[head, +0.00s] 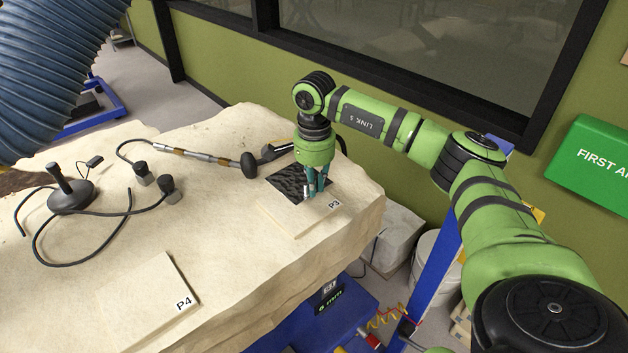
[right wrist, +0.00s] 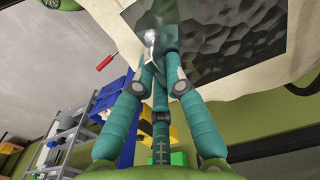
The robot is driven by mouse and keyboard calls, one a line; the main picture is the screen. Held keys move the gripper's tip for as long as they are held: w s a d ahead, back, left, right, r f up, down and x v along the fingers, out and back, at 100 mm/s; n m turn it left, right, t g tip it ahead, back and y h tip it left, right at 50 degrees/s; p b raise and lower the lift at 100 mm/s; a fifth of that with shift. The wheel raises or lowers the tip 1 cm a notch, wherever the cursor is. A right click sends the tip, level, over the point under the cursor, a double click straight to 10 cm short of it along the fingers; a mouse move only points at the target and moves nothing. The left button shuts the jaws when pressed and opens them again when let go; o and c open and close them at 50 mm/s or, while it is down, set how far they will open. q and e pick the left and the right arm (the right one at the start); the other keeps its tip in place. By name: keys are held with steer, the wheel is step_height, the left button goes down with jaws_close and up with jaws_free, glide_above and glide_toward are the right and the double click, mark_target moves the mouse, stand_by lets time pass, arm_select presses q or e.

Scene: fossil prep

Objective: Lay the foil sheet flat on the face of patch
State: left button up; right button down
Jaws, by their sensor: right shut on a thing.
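The foil sheet (head: 284,182) is dark, shiny and crinkled. In the head view it is over the back part of the pale square patch marked P3 (head: 290,217), whose front part shows bare. I cannot tell whether the sheet touches the patch. My right gripper (head: 311,193) points down at the sheet's right side, its teal fingers shut on it. In the right wrist view the fingers (right wrist: 161,62) close together at the edge of the sheet (right wrist: 235,42), which shows a lighter and a darker part. My left gripper is not in view.
Patch P4 (head: 148,300) lies bare at the front of the pale rock block. A hammer-like tool (head: 247,165), black cables and a black joystick-like stand (head: 72,192) lie left of P3. A ribbed blue hose (head: 50,70) hangs at upper left. The block drops off at right.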

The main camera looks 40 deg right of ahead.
mark_target(314, 214)
step_height(314, 214, down, 2)
steer(key=shift+f+b, duration=0.1)
steer(key=shift+b, duration=0.45)
step_height(314, 214, down, 4)
steer(key=b, duration=0.2)
steer(key=shift+b, duration=0.35)
steer(key=shift+f, duration=0.2)
steer(key=shift+a+f+b, duration=0.1)
steer(key=shift+b, duration=0.2)
steer(key=c, duration=1.2)
jaws_free()
